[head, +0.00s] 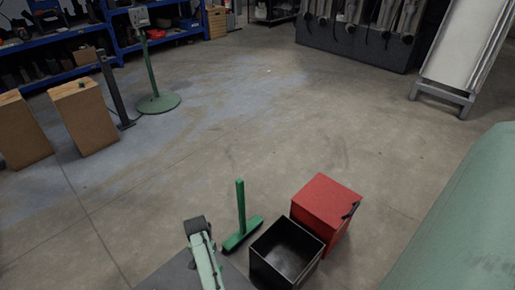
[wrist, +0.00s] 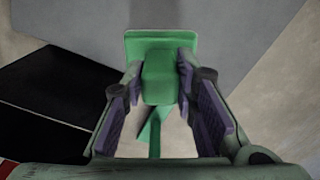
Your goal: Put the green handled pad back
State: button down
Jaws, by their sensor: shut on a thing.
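The green handled pad (wrist: 160,44) is in the wrist view. Its flat green plate shows at the top, with a raised green block below it between my fingers. My gripper (wrist: 158,76) is shut on that block, with a purple-padded finger on each side. The sides of the block are partly hidden by the fingers. A narrow green strip (wrist: 154,138) shows below the block; I cannot tell whether it joins the pad. In the head view I cannot make out my fingers or the held pad clearly.
In the head view, a green upright post on a bar base (head: 241,210) stands beside a black open box (head: 262,268) and a red box (head: 322,204). A grey flat surface (head: 178,274) lies at the bottom.

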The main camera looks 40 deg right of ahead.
jog(key=s+f+m+p, duration=0.2)
jog(key=s+p, duration=0.3)
jog(key=s, duration=1.3)
jog(key=s+f+m+p, duration=0.3)
jog(key=s+p, duration=0.2)
jog(key=s, duration=1.3)
jog(key=w+d+f+b, duration=0.1)
jog(key=w+d+b, duration=0.1)
jog(key=w+b, duration=0.2)
jog(key=w+d+f+b, duration=0.2)
jog(key=w+b, duration=0.2)
jog(key=w, duration=0.1)
jog(key=w+d+f+b, duration=0.1)
jog(key=w+d+b, duration=0.1)
jog(key=w+b, duration=0.1)
jog(key=shift+w+d+f+b, duration=0.1)
jog(key=shift+w+f+b, duration=0.1)
jog(key=shift+w, duration=0.2)
jog(key=shift+w+f+b, duration=0.15)
jog(key=shift+w+b, duration=0.05)
jog(key=shift+w, duration=0.2)
jog(key=shift+f, duration=0.1)
jog(key=c, duration=1.3)
grip_release()
notch_tip(320, 180, up, 12)
jog(key=p, duration=0.1)
